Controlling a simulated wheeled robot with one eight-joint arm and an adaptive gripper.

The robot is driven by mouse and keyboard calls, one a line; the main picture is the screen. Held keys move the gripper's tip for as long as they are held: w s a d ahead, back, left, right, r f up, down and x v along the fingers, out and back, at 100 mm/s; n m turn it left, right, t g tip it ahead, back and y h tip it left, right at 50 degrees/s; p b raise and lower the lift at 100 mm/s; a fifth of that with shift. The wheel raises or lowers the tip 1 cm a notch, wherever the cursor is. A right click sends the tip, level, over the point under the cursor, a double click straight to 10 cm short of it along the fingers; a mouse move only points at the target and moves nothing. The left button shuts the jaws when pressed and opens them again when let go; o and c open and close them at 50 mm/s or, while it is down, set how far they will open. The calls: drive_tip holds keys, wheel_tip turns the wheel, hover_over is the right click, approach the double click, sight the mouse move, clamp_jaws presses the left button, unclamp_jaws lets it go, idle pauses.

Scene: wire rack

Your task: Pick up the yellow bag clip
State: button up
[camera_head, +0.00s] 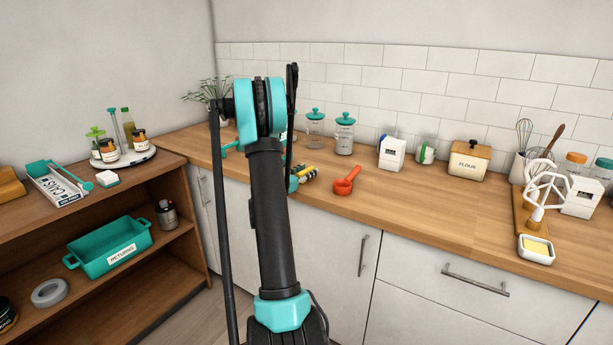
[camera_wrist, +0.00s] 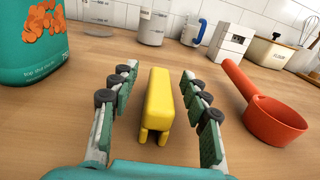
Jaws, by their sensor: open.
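The yellow bag clip (camera_wrist: 158,98) stands on the wooden counter in the wrist view, between the two fingers of my open gripper (camera_wrist: 157,100). Space shows on both sides of the clip, and neither finger touches it. In the head view, my arm hides most of the gripper. A small yellow piece (camera_head: 309,171) shows there just right of my arm, and I cannot tell for sure that it is the clip.
A red-orange measuring cup (camera_wrist: 272,120) lies close to the right of my gripper. A teal package (camera_wrist: 30,40) stands close on the left. Jars, a white box (camera_head: 391,154) and a flour canister (camera_head: 469,160) stand further back.

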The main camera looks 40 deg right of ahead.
drive_tip(key=shift+c, duration=0.5)
drive_tip(key=c, duration=0.9)
drive_tip(key=shift+o, duration=0.2)
drive_tip(key=shift+r, duration=0.1)
